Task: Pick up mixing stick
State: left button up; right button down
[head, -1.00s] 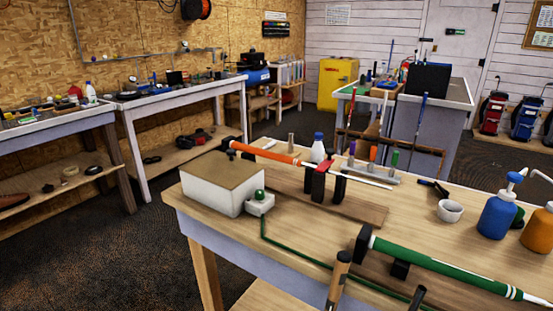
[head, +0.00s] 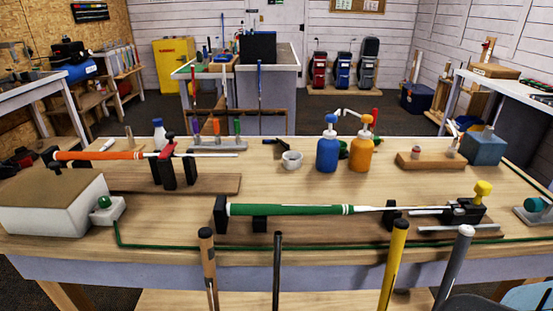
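No object is clearly recognisable as the mixing stick. A small white cup (head: 291,160) stands on the near workbench (head: 185,228), left of the blue pump bottle (head: 327,153) and the orange pump bottle (head: 361,151). A small dark tool (head: 273,142) lies just behind the cup; I cannot tell what it is. A small pale piece (head: 108,144) lies at the back left of the bench, also too small to identify. Neither of my grippers is in view.
A green-gripped club (head: 285,210) and an orange-gripped club (head: 100,155) rest on black supports. A white box (head: 55,212) fills the bench's left end. Several upright shafts, including a yellow-gripped one (head: 393,260), stand along the front edge. Bare bench lies around the cup.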

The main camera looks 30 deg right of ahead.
aim_at(374, 112)
jog(key=z, duration=1.55)
